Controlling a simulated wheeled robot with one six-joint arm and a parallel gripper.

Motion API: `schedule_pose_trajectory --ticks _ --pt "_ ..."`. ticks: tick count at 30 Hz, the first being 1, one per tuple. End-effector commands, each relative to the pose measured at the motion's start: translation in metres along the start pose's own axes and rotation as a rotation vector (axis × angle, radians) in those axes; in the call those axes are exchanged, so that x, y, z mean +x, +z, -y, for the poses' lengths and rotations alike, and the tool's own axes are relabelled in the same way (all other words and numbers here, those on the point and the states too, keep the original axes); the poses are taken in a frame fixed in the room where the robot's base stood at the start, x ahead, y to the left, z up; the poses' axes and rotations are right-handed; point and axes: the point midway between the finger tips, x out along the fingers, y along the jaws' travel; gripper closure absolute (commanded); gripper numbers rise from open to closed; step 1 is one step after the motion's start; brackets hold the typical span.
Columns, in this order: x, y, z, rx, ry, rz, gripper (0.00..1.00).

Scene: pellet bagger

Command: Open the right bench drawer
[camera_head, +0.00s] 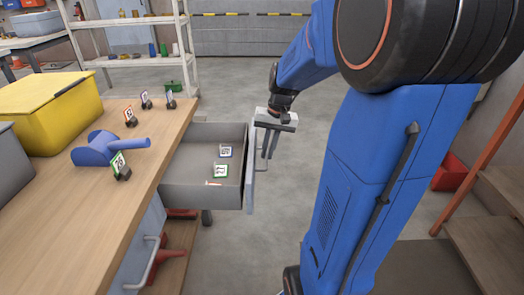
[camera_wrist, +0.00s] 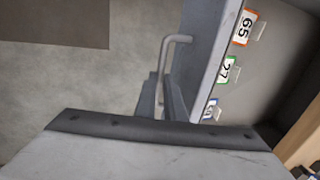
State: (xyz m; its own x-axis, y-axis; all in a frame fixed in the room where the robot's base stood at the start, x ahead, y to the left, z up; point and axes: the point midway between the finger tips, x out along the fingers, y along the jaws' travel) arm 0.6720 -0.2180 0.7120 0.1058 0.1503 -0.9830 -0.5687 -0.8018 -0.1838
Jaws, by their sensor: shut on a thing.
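The bench drawer (camera_head: 205,179) is pulled out from the wooden bench (camera_head: 115,137), and its grey inside shows. Several small numbered tags, one green-framed (camera_head: 220,171), stand inside it. My gripper (camera_head: 269,146) is at the outer side of the drawer front (camera_head: 250,170), shut on the drawer handle (camera_wrist: 170,48). In the wrist view the handle bar runs down between my fingers (camera_wrist: 162,97), and the drawer's front panel is just right of it. The exact finger contact is partly hidden.
A yellow bin (camera_head: 50,110), a blue device with a handle (camera_head: 105,148) and several numbered tags stand on the bench top. A second drawer handle (camera_head: 150,262) is on the nearer bench front. A wooden step (camera_head: 485,190) is at the right. Grey floor (camera_head: 235,95) beyond the drawer is clear.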

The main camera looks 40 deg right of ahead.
Motion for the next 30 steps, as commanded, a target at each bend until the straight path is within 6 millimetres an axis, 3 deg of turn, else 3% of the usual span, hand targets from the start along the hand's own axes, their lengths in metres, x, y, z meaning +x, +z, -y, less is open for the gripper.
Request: schedule_pose_trajectory --ticks 10,12,13,23,30 --pt "-0.001 -0.001 0.0 0.0 -0.001 -0.003 1.0" --pt "-0.001 -0.001 0.0 0.0 -0.001 -0.003 0.77" --pt "-0.001 -0.001 0.0 0.0 -0.001 -0.003 0.72" --pt "-0.002 -0.001 -0.001 0.0 0.0 -0.001 0.72" --pt "-0.03 -0.001 -0.001 0.001 -0.001 -0.005 0.72"
